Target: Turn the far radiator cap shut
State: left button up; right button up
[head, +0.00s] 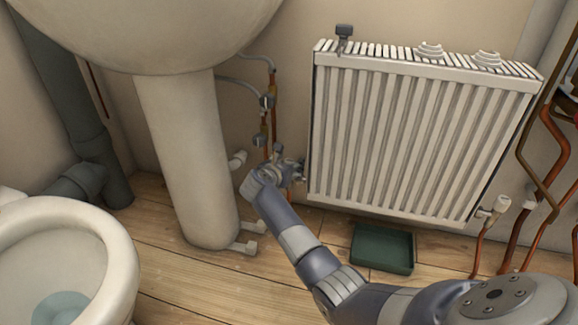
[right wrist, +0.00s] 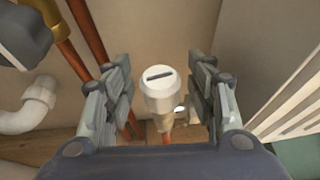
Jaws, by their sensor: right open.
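A white cap (right wrist: 160,90) with a dark slot line across its top shows in the right wrist view. It stands on a coppery pipe beside the radiator's side. My right gripper (right wrist: 163,78) is open, with one finger on each side of the cap and a visible gap on both sides. In the head view my right gripper (head: 287,166) is at the lower left corner of the white radiator (head: 400,140) and hides the cap there. My left gripper is in neither view.
Copper pipes with valves (head: 265,120) rise just left of the gripper. A white sink pedestal (head: 185,150) and a toilet (head: 105,250) stand farther left. A green tray (head: 383,262) lies below the radiator. Another white cap (head: 502,203) is at the radiator's lower right.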

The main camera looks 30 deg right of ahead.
jog(key=shift+c, duration=0.2)
jog(key=c, duration=1)
jog(key=shift+w+m+h+b, duration=0.1)
jog(key=shift+m+h+b, duration=0.2)
jog(key=shift+m, duration=0.1)
jog(key=shift+f+m+g+h+b, duration=0.15)
jog(key=shift+m+g+h+b, duration=0.25)
jog(key=shift+m+g+b, duration=0.5)
jog(key=shift+b, duration=0.35)
jog(key=shift+r, duration=0.2)
